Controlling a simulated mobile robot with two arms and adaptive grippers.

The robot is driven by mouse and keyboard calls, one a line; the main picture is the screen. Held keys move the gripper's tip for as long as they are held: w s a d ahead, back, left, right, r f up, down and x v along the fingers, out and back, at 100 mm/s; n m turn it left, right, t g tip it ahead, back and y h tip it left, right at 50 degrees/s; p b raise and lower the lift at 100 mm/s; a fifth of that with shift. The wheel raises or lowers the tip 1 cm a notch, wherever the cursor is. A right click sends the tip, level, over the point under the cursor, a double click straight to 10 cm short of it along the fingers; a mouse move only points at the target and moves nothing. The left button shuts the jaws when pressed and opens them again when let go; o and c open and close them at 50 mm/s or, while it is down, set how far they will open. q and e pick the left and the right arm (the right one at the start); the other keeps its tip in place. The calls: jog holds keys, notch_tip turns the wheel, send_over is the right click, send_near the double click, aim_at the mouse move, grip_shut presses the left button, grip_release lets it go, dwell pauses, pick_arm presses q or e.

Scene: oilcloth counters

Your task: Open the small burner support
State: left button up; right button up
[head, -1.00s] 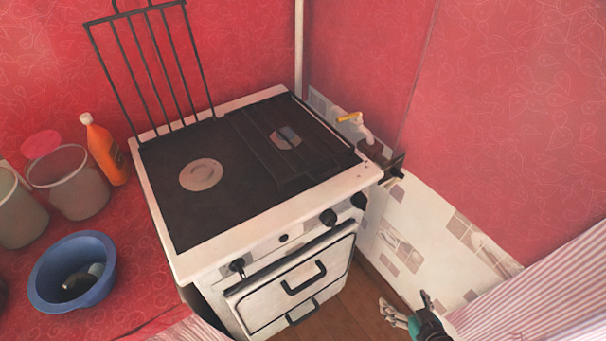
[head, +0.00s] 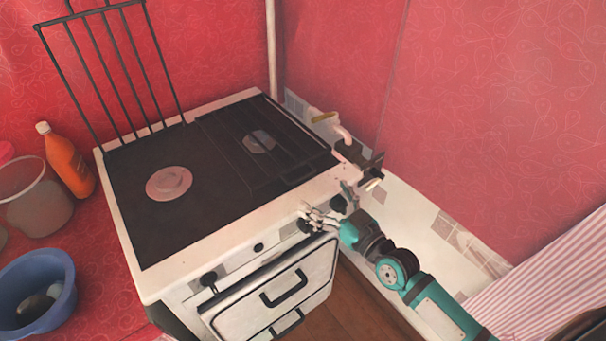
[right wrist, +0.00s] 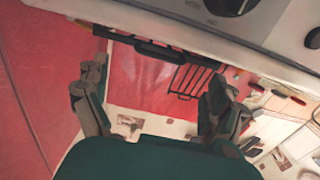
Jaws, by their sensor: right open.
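The white stove (head: 210,240) has a dark top with two burners. One burner support (head: 110,70), a dark barred grate, stands upright at the back left. The other support (head: 275,150) lies flat over the smaller right burner (head: 260,141); I take it as the small one. My right gripper (head: 328,203) is open and empty at the stove's front right corner, by the knobs, apart from the flat support. Contact with the knobs cannot be told. In the right wrist view its two fingers (right wrist: 150,98) are spread below the stove front. My left gripper is out of view.
A pipe with a yellow-handled valve (head: 325,117) stands right of the stove, close to my right arm. An orange bottle (head: 67,162), a bucket (head: 40,207) and a blue bowl (head: 38,295) sit on the left counter. Striped cloth (head: 545,280) hangs at lower right.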

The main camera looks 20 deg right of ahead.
aim_at(303, 177)
jog(key=x, duration=0.8)
jog(key=shift+w+a, duration=0.15)
jog(key=shift+w, duration=0.15)
